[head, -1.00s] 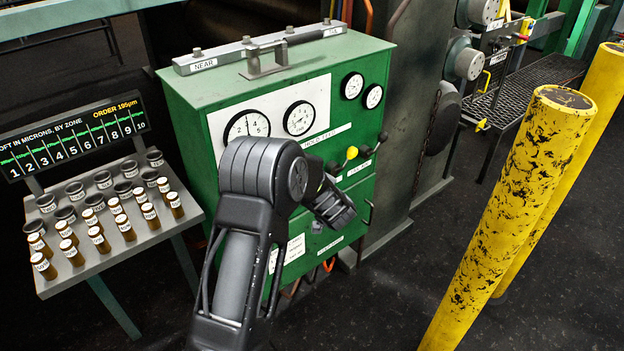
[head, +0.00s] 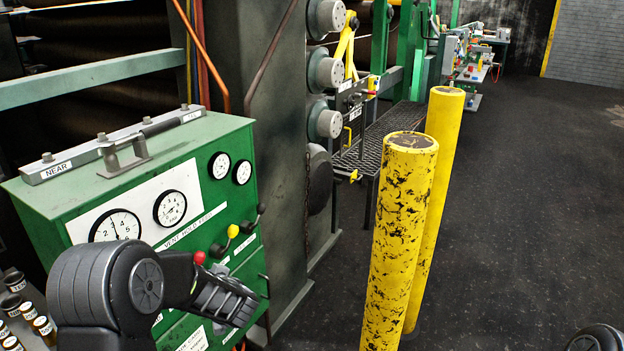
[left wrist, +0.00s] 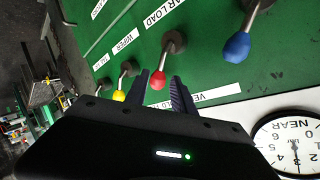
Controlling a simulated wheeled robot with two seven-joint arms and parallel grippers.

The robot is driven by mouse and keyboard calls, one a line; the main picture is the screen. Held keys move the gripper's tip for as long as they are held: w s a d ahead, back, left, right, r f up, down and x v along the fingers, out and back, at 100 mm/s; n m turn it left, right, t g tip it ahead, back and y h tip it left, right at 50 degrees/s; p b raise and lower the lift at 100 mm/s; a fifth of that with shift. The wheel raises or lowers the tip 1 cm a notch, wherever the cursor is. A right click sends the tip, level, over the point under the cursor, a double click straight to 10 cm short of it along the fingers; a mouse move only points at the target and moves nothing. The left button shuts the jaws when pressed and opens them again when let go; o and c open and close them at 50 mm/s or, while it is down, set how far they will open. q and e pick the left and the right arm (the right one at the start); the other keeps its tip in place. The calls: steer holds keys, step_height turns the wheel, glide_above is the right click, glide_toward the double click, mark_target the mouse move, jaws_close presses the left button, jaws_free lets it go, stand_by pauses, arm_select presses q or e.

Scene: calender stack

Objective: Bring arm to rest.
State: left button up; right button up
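My left gripper (left wrist: 160,78) is open in the left wrist view, with its two dark fingers apart. A lever with a red knob (left wrist: 158,81) shows in the gap between the fingertips. I cannot tell whether the fingers touch it, but they are not closed on it. In the head view my left arm (head: 105,290) comes in at the lower left and bends right, in front of the green control cabinet (head: 165,150). The fingertips are not clear there. The red knob (head: 199,258) shows just above my arm. My right gripper is not in view.
Levers with a yellow knob (left wrist: 119,96) and a blue knob (left wrist: 237,47) flank the red one. Two yellow bollards (head: 398,240) (head: 443,125) stand right of the cabinet. Sample vials (head: 28,312) stand at lower left.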

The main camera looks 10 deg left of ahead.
arm_select(q)
steer(key=s+d+f+g+h, duration=0.1)
steer(key=s+d+f+h, duration=0.25)
steer(key=d+f, duration=0.5)
steer(key=s+d+f+h, duration=0.3)
steer(key=d+f+h, duration=0.2)
steer(key=d+f, duration=0.4)
steer(key=s+d+f+g+h, duration=0.1)
steer(key=s+d+f, duration=0.3)
steer(key=s, duration=0.5)
steer(key=s+d+f+g+h, duration=0.2)
steer(key=s+d+f+g, duration=0.2)
steer(key=s+d, duration=0.3)
steer(key=s+d+f+g+h, duration=0.2)
steer(key=s+d+f, duration=0.2)
steer(key=s, duration=0.7)
steer(key=shift+s+d+f+m+g, duration=0.3)
steer(key=shift+d, duration=0.7)
steer(key=shift+o, duration=0.2)
steer(key=shift+h, duration=0.25)
